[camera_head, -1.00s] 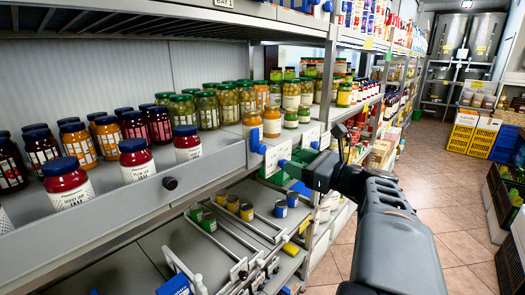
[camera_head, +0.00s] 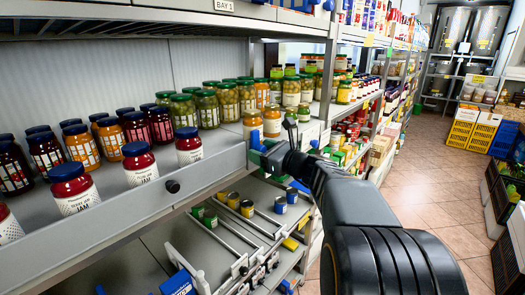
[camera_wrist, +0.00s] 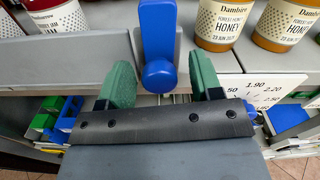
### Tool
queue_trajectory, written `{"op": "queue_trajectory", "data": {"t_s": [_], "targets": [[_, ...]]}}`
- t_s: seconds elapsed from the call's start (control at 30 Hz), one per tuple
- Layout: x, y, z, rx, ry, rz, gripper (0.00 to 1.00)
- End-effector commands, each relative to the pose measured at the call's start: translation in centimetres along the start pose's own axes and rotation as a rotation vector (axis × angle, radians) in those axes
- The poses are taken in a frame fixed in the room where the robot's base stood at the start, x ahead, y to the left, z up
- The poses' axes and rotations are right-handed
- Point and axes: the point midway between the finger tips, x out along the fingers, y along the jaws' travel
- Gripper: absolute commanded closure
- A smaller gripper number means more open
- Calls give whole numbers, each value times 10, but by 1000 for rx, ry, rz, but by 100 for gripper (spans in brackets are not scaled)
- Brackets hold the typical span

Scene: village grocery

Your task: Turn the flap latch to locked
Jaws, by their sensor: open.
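The flap latch (camera_wrist: 157,35) is a blue lever with a round blue knob at its lower end. In the wrist view it stands upright, in front of a grey post. My gripper (camera_wrist: 160,84) is open, with one green finger on each side of the knob. Gaps show between the fingers and the latch. In the head view my gripper (camera_head: 263,157) is at the right end of the grey flap (camera_head: 160,207), and the latch is mostly hidden there.
Jam jars (camera_head: 138,162) stand behind the flap. Honey jars (camera_wrist: 220,22) stand close to the right of the latch, above price cards (camera_wrist: 262,92). A lower shelf (camera_head: 150,255) holds a few tins. The tiled aisle (camera_head: 450,195) on the right is open floor.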

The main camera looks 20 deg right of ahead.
Motion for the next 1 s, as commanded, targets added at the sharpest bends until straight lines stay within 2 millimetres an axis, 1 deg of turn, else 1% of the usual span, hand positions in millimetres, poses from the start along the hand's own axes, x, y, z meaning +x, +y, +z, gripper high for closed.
{"op": "queue_trajectory", "data": {"t_s": [0.17, 0.6, 0.7, 1.0], "targets": [[0, 0, 0, 0, 0, 0, 41], [0, 0, 0, 0, 0, 1, 82], [0, 0, 0, -1, 0, 1, 90], [0, 0, -2, -31, -1, 0, 90]]}}
